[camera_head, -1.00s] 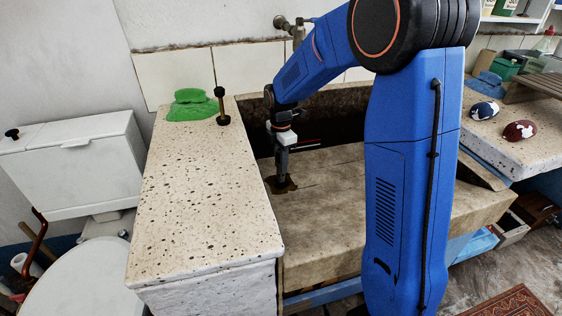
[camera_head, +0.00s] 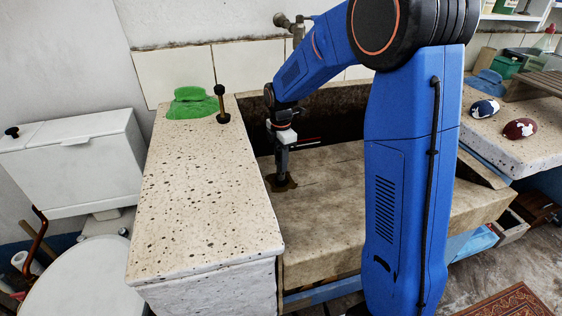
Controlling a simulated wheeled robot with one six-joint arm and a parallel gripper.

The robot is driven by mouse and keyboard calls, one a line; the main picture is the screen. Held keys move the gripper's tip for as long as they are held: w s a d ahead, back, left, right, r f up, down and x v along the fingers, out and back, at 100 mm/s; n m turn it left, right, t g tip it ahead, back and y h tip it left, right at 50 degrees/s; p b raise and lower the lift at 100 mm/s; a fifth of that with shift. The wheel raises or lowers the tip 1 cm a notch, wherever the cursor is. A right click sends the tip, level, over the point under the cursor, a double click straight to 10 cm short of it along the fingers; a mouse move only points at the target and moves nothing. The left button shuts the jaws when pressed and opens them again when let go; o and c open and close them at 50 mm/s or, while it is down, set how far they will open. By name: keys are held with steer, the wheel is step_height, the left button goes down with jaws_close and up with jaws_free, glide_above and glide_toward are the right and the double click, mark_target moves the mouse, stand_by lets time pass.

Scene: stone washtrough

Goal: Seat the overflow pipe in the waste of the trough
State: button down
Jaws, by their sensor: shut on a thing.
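My gripper (camera_head: 281,172) points straight down into the stone trough (camera_head: 335,205), near its left side. It is shut on a dark upright piece, which I take to be the overflow pipe (camera_head: 281,184); the fingers hide most of it. Its lower end is at a dark brown patch on the trough floor, where the waste appears to be. The opening itself is covered by the gripper and the pipe, so I cannot tell how deep the pipe sits.
A speckled stone slab (camera_head: 200,205) borders the trough on the left. On it stand a green cloth-like heap (camera_head: 192,103) and a dark upright post (camera_head: 220,104). A tap (camera_head: 291,24) is on the wall behind. Two painted stones (camera_head: 519,129) lie on the right slab.

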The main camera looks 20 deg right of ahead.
steer(key=shift+f, duration=0.75)
stand_by(0.5)
steer(key=c, duration=0.6)
jaws_free()
steer(key=shift+r, duration=0.1)
steer(key=shift+r, duration=4.9)
